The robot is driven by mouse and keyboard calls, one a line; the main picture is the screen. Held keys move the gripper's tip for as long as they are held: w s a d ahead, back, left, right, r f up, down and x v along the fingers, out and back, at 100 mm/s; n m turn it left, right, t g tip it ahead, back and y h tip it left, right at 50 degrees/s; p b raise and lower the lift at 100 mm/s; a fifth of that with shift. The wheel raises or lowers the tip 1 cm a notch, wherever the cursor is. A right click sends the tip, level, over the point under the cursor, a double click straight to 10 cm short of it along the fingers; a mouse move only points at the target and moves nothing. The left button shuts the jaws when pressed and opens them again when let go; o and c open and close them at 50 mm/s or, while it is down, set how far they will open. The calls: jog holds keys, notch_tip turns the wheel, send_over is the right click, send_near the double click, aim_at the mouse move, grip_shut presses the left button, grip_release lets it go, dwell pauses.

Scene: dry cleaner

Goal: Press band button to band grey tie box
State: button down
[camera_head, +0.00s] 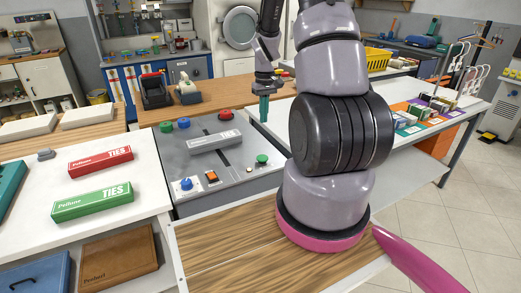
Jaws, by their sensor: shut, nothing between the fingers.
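The grey tie box (214,142) lies on top of the grey banding machine (222,190), across the dark strip on its top. The machine carries several round buttons: a green button (166,127), a blue button (184,123) and a red button (226,115) at the back, another blue button (187,184) at the front left, and another green button (262,160) at the right. An orange square switch (212,177) is at the front. I cannot read which is the band button. My gripper (264,117) points down, shut and empty, to the right of the red button and behind the right green button.
A red tie box (100,161) and a green tie box (92,202) lie on the white table at left. A wooden counter (220,92) with small devices stands behind the machine. Coloured cards and boxes (425,115) fill the right table. My arm hides part of the middle.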

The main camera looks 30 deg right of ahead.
aim_at(263, 157)
jog(key=shift+f, duration=0.35)
jog(key=f, duration=1.4)
jog(key=shift+s+a, duration=0.25)
jog(key=shift+s, duration=0.05)
